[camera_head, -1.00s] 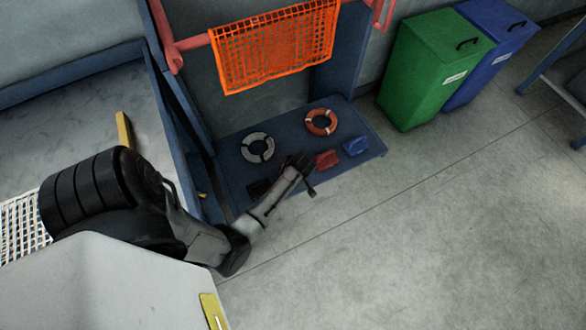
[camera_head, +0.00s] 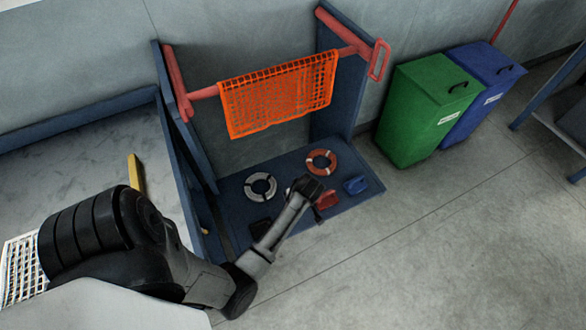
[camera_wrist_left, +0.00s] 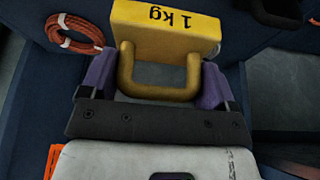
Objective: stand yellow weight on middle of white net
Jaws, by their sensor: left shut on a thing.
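A yellow weight (camera_wrist_left: 165,35) marked "1 kg" is in the left wrist view, its handle between the purple fingers of my left gripper (camera_wrist_left: 155,90). The gripper is shut on that handle. In the head view my left gripper (camera_head: 308,187) is over the lower shelf of the blue rack, and the weight is hidden there. The white net (camera_head: 22,268) lies at the far left, partly hidden behind my arm. My right gripper is not in view.
An orange net (camera_head: 280,95) hangs above on a red rail. Green (camera_head: 425,110) and blue (camera_head: 485,90) bins stand right.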

